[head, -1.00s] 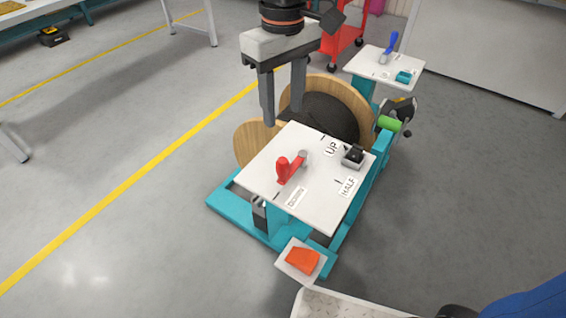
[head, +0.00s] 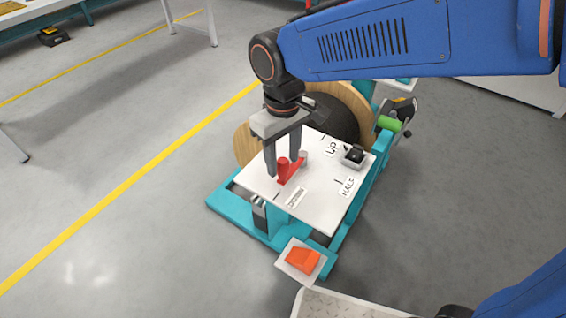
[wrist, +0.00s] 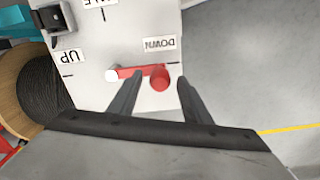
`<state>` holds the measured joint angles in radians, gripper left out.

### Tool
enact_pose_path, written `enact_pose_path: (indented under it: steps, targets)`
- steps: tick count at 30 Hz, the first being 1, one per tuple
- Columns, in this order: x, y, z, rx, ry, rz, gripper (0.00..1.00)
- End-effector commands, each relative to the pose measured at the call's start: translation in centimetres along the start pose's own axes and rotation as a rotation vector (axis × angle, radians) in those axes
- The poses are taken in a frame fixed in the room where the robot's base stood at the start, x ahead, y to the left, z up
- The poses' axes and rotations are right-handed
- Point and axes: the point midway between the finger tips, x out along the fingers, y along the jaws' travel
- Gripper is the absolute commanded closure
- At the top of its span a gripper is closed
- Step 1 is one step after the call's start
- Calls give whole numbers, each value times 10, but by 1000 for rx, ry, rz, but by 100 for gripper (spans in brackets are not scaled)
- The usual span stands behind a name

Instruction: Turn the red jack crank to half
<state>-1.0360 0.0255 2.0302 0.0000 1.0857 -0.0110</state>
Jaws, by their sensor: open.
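The red jack crank (head: 290,170) lies on a white plate (head: 262,177) with UP, HALF and DOWN labels. Its arm runs from a grey pivot (head: 303,158) to an upright red knob on the DOWN side. In the wrist view the red crank (wrist: 140,71) points toward the DOWN mark (wrist: 160,43). My gripper (head: 283,168) is open, pointing down over the plate, with its fingers on either side of the knob. In the wrist view the knob (wrist: 159,78) shows between the spread fingertips (wrist: 159,78). I cannot tell whether either finger touches it.
A black block (head: 354,155) sits near the HALF label (head: 347,186). An orange piece (head: 303,259) is on a small pad at the front. A wooden reel (head: 245,142) with dark cable stands behind the plate. A green handle (head: 390,123) is at the right.

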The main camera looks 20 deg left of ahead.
Motion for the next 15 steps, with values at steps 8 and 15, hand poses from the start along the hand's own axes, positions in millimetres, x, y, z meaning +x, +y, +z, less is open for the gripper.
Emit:
enact_pose_path:
  steps: [8, 15]
  targets:
    - [20, 0, 0, 0, -1, 0, 56]
    - [21, 0, 0, 0, 0, 0, 56]
